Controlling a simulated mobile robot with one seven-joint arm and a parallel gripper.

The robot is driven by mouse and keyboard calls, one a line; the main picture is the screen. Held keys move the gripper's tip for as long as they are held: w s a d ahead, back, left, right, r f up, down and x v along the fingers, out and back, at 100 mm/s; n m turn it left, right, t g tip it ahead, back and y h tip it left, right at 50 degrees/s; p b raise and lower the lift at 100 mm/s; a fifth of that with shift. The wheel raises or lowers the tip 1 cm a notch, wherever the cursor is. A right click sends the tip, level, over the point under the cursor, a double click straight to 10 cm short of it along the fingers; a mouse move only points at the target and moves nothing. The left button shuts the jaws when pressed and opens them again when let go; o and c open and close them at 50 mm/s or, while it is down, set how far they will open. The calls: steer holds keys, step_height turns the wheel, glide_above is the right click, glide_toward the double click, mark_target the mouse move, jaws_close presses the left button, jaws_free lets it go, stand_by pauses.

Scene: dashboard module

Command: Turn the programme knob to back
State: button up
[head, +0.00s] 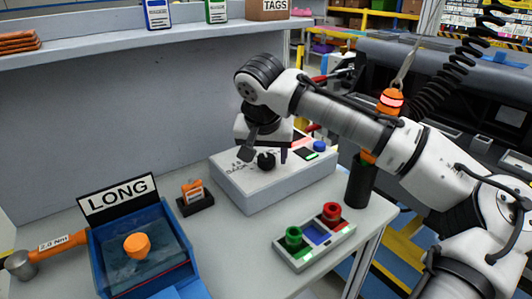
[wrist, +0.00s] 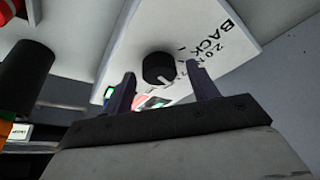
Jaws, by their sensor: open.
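The programme knob (head: 266,162) is a round black knob on the sloped top of a white module box (head: 290,185). In the wrist view my gripper (wrist: 161,74) is open, one finger to each side of the knob. I see no finger touching it. Which mark the knob points at is too small to tell.
A green-lit display and a blue button (head: 319,145) sit at the box's right. A tray with green and red cups (head: 331,213) stands in front. A blue bin (head: 95,245) marked "LONG", an orange-handled hammer (head: 62,243) and a black holder (head: 195,204) are left.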

steer(key=c, duration=1)
steer(key=shift+n, duration=0.3)
steer(key=n+y+p, duration=0.1)
steer(key=n+p, duration=0.1)
steer(key=shift+r+n+p, duration=0.15)
steer(key=shift+n+p, duration=0.15)
steer(key=n+y+p, duration=0.1)
steer(key=n, duration=0.1)
steer(key=n+y+p, duration=0.1)
steer(key=n+p, duration=0.1)
steer(key=shift+d+n+g, duration=0.2)
steer(key=shift+n+g, duration=0.1)
steer(key=n+g+y+p, duration=0.1)
steer(key=n+p, duration=0.2)
steer(key=n, duration=0.1)
steer(key=shift+w, duration=0.1)
steer(key=shift+w+d+n+g+y+p, duration=0.15)
steer(key=shift+n+g+p, duration=0.3)
steer(key=shift+n, duration=0.55)
steer(key=shift+s+n+g+y+p, duration=0.1)
steer(key=shift+n+g+y+p, duration=0.3)
steer(key=shift+n, duration=0.6)
steer(key=shift+h, duration=0.25)
